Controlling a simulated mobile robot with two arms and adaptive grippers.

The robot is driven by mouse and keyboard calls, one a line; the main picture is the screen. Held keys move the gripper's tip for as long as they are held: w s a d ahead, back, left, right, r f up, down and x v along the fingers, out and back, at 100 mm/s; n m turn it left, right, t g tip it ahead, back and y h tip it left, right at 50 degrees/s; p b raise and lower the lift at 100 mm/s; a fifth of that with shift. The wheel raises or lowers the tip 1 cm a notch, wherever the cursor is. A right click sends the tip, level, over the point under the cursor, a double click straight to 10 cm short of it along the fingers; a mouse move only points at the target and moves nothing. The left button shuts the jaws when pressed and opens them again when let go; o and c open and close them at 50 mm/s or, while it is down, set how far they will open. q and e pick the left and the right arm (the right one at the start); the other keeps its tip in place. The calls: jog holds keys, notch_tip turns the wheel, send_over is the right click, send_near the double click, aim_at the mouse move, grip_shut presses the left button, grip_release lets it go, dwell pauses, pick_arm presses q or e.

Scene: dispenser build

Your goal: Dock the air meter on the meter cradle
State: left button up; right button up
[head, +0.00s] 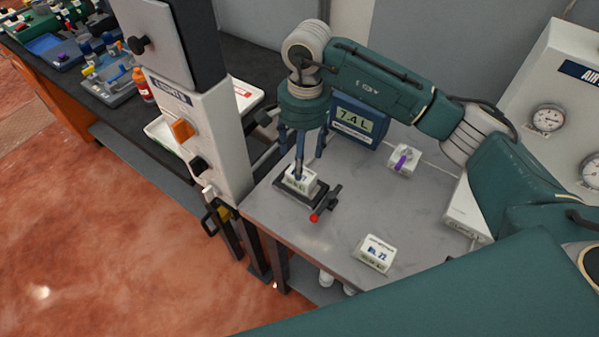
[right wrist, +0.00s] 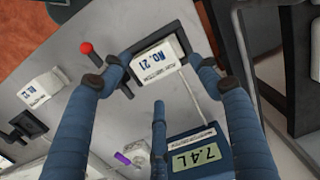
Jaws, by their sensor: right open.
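A white block marked "NO. 21" (head: 301,178), possibly the air meter, sits on a dark cradle (head: 290,193) with a red-knobbed lever (head: 315,217) at its side. The block also shows in the right wrist view (right wrist: 158,60), within the dark cradle's frame. My right gripper (head: 301,158) points down over the block, its fingers spread around it. In the right wrist view the fingers stand apart on both sides, with a third one below; I see no clear grip. My left gripper is out of view.
A blue display reading 7.4 L (head: 352,123) stands behind. A second white block (head: 376,252) lies near the front edge, and a small white piece with a purple part (head: 403,160) lies right. A post (head: 205,130) stands left. The table middle is clear.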

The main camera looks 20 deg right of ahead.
notch_tip(320, 180, up, 4)
jog(key=shift+w+d+r+b, duration=0.1)
jog(key=shift+b, duration=0.55)
jog(key=shift+r, duration=0.5)
jog(key=shift+r, duration=0.1)
